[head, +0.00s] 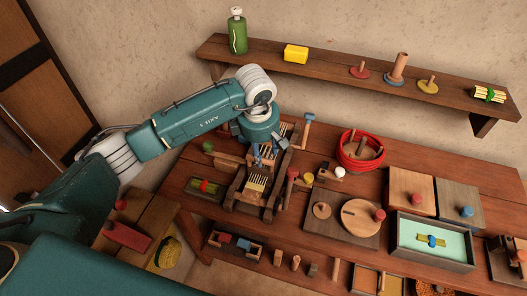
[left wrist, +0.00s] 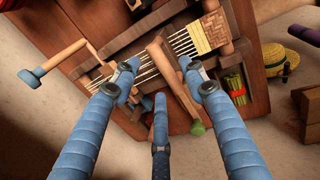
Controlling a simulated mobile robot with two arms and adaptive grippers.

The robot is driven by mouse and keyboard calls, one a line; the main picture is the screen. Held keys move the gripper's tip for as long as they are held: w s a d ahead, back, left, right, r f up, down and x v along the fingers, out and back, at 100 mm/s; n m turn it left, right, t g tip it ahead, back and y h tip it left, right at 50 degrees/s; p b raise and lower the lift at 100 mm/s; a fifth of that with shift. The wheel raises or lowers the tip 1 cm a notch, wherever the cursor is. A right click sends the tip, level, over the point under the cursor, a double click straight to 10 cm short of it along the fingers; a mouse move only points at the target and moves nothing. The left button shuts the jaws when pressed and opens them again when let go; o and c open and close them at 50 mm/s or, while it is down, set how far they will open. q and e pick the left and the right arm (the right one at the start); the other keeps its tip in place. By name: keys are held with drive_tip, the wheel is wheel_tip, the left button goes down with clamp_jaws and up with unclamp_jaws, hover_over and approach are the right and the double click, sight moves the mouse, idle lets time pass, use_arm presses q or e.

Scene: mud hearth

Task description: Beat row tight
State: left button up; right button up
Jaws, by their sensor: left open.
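A small wooden loom (head: 240,196) stands on the table left of centre in the head view, with pale warp threads and a patch of woven cloth (head: 256,182) at its near end. In the left wrist view the cloth (left wrist: 209,33) is at the upper right, and warp threads (left wrist: 149,67) run left from it. My left gripper (head: 262,158) is open over the threads. In the left wrist view a wooden bar (left wrist: 172,72) crossing the threads shows between its spread fingers; I cannot tell whether they touch it. My right gripper is not in view.
A crank-like handle (left wrist: 62,62) sticks out at the loom's side. A red coil (head: 359,150) and a board with round discs (head: 358,232) stand to the right. A wall shelf (head: 350,72) hangs above.

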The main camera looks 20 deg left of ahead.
sight(264, 159)
use_arm(q)
drive_tip(key=shift+w+f+p, duration=0.15)
drive_tip(key=shift+f, duration=0.6)
drive_tip(key=shift+w+f+p, duration=0.15)
drive_tip(key=shift+f, duration=0.6)
drive_tip(key=shift+c, duration=0.5)
